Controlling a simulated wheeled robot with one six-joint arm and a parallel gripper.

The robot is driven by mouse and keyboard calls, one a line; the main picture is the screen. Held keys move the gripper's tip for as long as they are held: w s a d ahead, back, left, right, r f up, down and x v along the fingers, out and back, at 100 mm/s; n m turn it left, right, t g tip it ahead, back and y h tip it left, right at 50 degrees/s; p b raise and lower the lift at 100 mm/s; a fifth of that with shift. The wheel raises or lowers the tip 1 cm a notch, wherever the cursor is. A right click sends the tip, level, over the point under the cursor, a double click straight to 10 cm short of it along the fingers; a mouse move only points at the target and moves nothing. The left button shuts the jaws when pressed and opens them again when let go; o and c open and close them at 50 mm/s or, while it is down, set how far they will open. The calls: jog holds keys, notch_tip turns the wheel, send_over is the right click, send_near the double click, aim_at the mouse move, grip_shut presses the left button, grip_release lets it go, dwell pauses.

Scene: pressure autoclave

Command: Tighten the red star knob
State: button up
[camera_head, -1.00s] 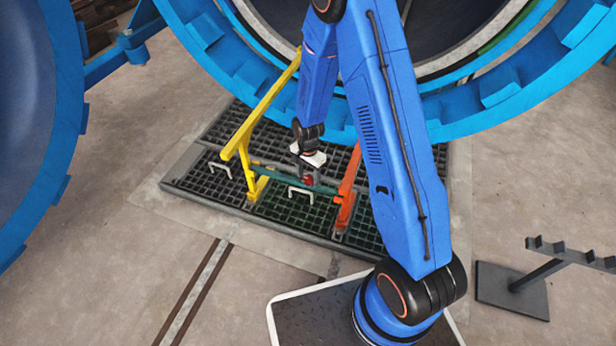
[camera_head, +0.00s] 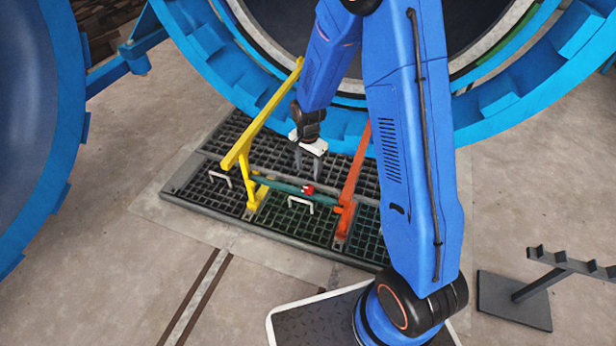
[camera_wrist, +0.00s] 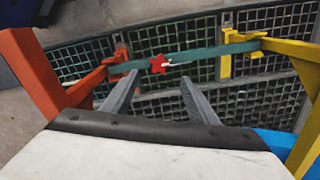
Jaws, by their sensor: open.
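The red star knob (camera_head: 307,190) sits near the middle of a teal crossbar (camera_head: 275,184) that spans a yellow and an orange post. In the wrist view the red star knob (camera_wrist: 158,63) lies ahead of my fingertips, with a small pale rod sticking out to its right. My gripper (camera_head: 308,170) is open and empty, above and behind the knob in the head view. In the wrist view my gripper (camera_wrist: 158,83) has its two grey fingers spread apart, pointing toward the crossbar (camera_wrist: 200,54). The fingers are not touching the knob.
The yellow post (camera_head: 262,115) and orange post (camera_head: 354,180) stand on either side of the gripper. White handles (camera_head: 300,203) sit on the dark floor grating (camera_head: 285,228). The blue autoclave ring (camera_head: 480,115) rises behind. A grey stand (camera_head: 520,290) is at right.

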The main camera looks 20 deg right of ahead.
notch_tip(320, 180, up, 7)
dwell(0.3)
dwell(0.5)
jog(key=s+d+r+n+t, duration=0.1)
jog(key=s+d+r+n, duration=0.2)
jog(key=s+r, duration=0.55)
jog(key=s+d+r+n+t, duration=0.15)
jog(key=s+r, duration=0.35)
jog(key=r, duration=0.6)
jog(key=s+d+r+n+t, duration=0.1)
jog(key=s+d+r+n, duration=0.1)
jog(key=s, duration=0.7)
jog(key=s+d+r+n+t, duration=0.1)
jog(key=s+r+n, duration=0.3)
jog(key=s, duration=0.5)
jog(key=shift+s+d+r, duration=0.25)
jog(key=shift+d+r, duration=0.3)
jog(key=shift+n, duration=0.25)
